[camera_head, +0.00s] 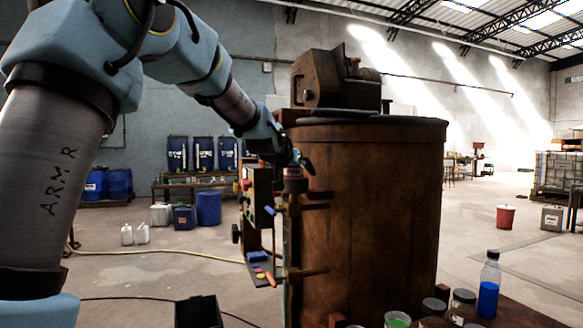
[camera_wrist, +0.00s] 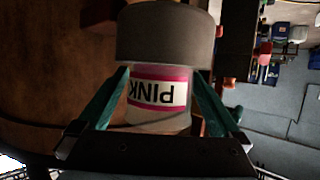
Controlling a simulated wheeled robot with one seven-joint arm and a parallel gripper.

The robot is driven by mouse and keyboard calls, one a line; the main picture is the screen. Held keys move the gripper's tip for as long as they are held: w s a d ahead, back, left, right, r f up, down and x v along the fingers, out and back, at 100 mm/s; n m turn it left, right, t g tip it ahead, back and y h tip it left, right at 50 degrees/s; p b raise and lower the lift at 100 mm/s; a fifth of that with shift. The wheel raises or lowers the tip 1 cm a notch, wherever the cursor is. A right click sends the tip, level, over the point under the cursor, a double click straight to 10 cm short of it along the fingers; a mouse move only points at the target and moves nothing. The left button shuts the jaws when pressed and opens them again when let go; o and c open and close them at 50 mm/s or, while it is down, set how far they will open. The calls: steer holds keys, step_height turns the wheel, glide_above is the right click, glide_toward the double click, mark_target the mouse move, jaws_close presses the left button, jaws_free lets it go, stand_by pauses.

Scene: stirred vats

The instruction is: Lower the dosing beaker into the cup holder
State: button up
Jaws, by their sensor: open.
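The dosing beaker (camera_wrist: 158,95) is pale with a pink-banded label reading PINK, which appears upside down in the wrist view. Its lower end meets a wider grey cup, the cup holder (camera_wrist: 165,38), and it looks seated in it, upright. My gripper (camera_wrist: 163,78) is open, with one teal finger on each side of the beaker. Any small gap between fingers and beaker is hard to judge. In the head view, my gripper (camera_head: 300,163) is at the left side of the large brown vat, and the dark cup holder (camera_head: 295,186) shows just below it.
The rusty vat (camera_head: 375,215) stands close on the right, with a motor housing (camera_head: 338,80) on its lid. A control box (camera_head: 257,197) and a small panel with coloured items (camera_head: 262,272) are left of it. Jars and a blue bottle (camera_head: 488,290) stand front right.

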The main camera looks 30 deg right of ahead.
steer(key=b+v, duration=0.1)
steer(key=v, duration=0.5)
steer(key=shift+s+a+r, duration=0.1)
steer(key=shift+a+r, duration=0.1)
steer(key=shift+a, duration=0.1)
steer(key=shift+p+v, duration=0.65)
steer(key=shift+v, duration=1.1)
steer(key=shift+s, duration=0.15)
steer(key=shift+d, duration=0.1)
